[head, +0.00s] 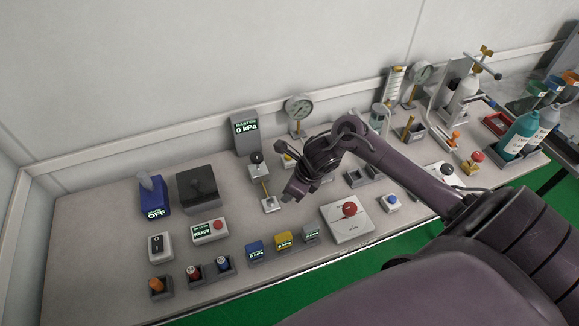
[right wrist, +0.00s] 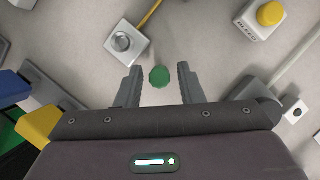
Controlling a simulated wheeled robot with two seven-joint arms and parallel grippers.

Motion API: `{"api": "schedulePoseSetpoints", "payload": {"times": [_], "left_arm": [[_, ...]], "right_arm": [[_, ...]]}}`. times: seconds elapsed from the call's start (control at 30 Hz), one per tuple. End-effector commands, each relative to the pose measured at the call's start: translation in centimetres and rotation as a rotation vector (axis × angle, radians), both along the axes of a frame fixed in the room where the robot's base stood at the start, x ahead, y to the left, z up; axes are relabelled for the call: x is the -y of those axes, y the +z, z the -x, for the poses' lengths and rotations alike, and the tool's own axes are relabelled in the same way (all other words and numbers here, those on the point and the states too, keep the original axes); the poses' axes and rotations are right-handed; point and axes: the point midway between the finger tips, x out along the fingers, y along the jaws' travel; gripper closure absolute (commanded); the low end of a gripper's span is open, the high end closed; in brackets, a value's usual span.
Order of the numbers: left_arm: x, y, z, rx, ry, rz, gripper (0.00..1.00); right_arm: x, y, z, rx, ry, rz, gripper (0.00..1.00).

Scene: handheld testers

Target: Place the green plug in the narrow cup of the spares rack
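The green plug (right wrist: 160,77) shows in the right wrist view between the two fingers of my right gripper (right wrist: 159,86). The fingers are apart, with a gap on each side of the plug, so the gripper is open around or above it; I cannot tell the height. In the head view my right gripper (head: 290,198) is low over the middle of the bench, and the plug is hidden there. A grey open-topped holder (head: 363,177) right of the gripper may be the spares rack, but I cannot tell for sure. My left gripper is not in view.
Orange (head: 157,285), red (head: 194,271) and blue (head: 223,263) plugs stand in grey cups at the front left. Blue, yellow and grey testers (head: 283,241) and a red-button box (head: 347,219) are in front of the gripper. A gauge (head: 299,108) stands behind.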

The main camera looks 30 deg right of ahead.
Motion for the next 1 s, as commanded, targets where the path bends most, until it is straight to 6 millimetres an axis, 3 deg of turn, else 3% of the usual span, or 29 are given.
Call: {"api": "schedulePoseSetpoints", "payload": {"times": [0.03,0.27,0.67,0.87,1.0], "left_arm": [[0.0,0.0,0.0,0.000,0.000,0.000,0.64],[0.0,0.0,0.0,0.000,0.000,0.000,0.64],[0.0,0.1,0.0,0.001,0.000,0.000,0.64],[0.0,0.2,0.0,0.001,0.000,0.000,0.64],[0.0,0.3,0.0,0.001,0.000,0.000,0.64]], "right_arm": [[0.0,0.0,0.0,0.000,0.000,0.000,0.72],[0.0,0.0,0.0,0.000,0.000,0.000,1.00],[0.0,0.9,-0.1,0.004,0.002,0.001,1.00],[0.1,3.9,-0.2,0.007,0.003,0.003,1.00],[0.1,7.8,-0.2,0.010,0.004,0.005,1.00]]}}
